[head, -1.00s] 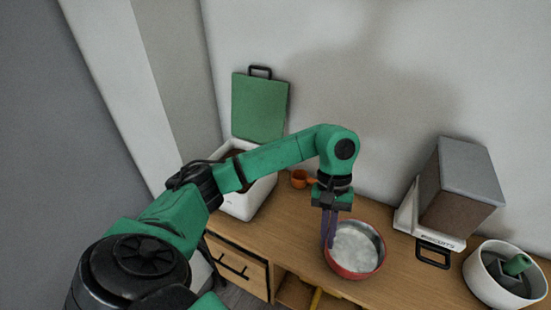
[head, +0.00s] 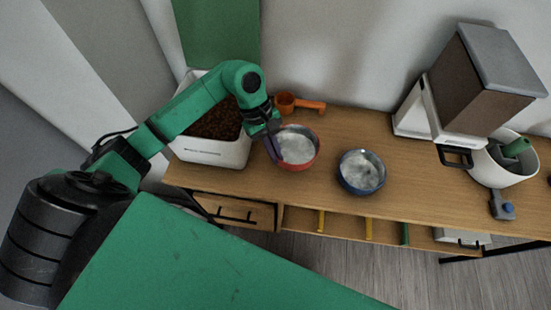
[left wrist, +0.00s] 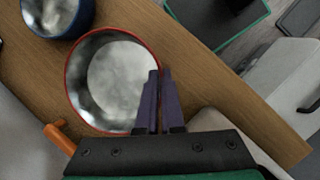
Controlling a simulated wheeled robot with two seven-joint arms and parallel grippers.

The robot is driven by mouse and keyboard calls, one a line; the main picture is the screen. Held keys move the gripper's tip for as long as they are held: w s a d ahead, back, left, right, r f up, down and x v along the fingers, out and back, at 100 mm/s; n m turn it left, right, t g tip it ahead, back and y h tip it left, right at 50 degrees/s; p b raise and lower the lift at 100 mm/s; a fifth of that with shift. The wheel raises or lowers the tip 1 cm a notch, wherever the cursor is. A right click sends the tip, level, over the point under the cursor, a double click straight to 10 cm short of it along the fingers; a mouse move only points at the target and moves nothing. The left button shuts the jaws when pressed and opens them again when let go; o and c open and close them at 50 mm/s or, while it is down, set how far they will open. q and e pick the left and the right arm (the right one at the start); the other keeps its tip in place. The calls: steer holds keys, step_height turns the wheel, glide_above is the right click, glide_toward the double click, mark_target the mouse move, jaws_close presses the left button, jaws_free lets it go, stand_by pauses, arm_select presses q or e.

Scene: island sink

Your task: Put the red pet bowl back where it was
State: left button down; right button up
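The red pet bowl (head: 299,163), with pale, whitish contents, is on or just above the wooden counter, beside the white kibble bin. In the left wrist view the red bowl (left wrist: 82,85) fills the middle left. My left gripper (head: 276,150) is at the bowl's left rim. Its purple fingers (left wrist: 156,100) are close together with the rim between them. A blue bowl (head: 361,185), also with pale contents, stands to the right, apart from the red one. It also shows in the left wrist view (left wrist: 68,28). My right gripper is out of view.
The white bin (head: 212,150) holds brown kibble. An orange scoop (head: 300,104) lies behind the red bowl. A dispenser (head: 480,80) and a white pot (head: 503,160) stand at the right. Bare counter (head: 420,180) lies between the blue bowl and the pot.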

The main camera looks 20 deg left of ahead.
arm_select(q)
step_height(320, 180, down, 5)
steer(key=shift+d+f+p, duration=0.1)
steer(key=shift+d+p, duration=0.05)
steer(key=shift+p, duration=0.15)
steer(key=shift+f, duration=0.1)
steer(key=c, duration=1.5)
jaws_free()
steer(key=o, duration=0.4)
steer(key=shift+o, duration=0.2)
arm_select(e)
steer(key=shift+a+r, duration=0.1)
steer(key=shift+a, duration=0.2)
